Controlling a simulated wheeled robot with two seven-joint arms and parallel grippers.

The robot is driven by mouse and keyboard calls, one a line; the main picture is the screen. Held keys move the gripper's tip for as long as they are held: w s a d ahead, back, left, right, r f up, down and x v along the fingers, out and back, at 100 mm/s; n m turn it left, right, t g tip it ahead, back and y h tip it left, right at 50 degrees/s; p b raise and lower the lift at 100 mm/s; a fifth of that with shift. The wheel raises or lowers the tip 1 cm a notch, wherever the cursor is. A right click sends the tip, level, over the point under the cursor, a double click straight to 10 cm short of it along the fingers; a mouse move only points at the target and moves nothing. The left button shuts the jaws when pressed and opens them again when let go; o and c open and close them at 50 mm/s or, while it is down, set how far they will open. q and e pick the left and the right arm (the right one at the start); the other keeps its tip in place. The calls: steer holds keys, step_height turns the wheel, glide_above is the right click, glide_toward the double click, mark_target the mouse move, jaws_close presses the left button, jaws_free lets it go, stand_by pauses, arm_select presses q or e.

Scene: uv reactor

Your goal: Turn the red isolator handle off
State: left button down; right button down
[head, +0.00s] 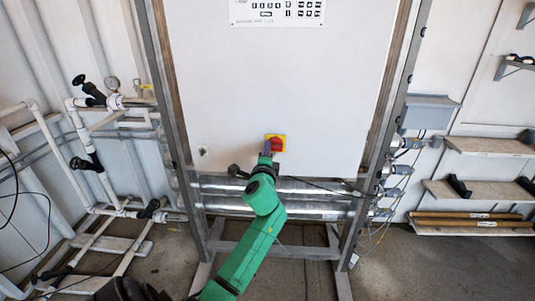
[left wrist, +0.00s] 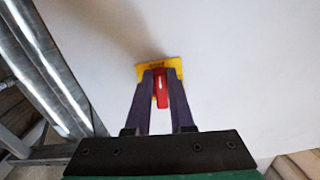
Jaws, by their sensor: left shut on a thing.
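The red isolator handle (head: 277,145) sits on a yellow plate (head: 269,137) low on the white cabinet front. In the left wrist view the red handle (left wrist: 161,90) stands between the two fingers, in front of the yellow plate (left wrist: 175,66). My left gripper (head: 267,151) reaches up to the handle from below. In the left wrist view its fingers (left wrist: 161,88) are closed around the handle's sides. The fingers and wrist hide part of the handle in the head view. My right gripper is not in view.
The white cabinet (head: 300,80) stands in a metal frame (head: 158,90). Shiny horizontal tubes (head: 325,187) run below it. White pipes with black valves (head: 90,160) are at left. Shelves (head: 490,146) and a grey box (head: 428,112) are at right. Floor is clear in front at right.

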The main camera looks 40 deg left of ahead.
arm_select(q)
steer(key=shift+f+n, duration=0.1)
steer(key=shift+n, duration=0.5)
steer(key=c, duration=0.8)
jaws_free()
steer(key=b+v, duration=0.2)
steer(key=v, duration=1.2)
steer(key=shift+s+d+b, duration=0.2)
steer(key=shift+b, duration=0.1)
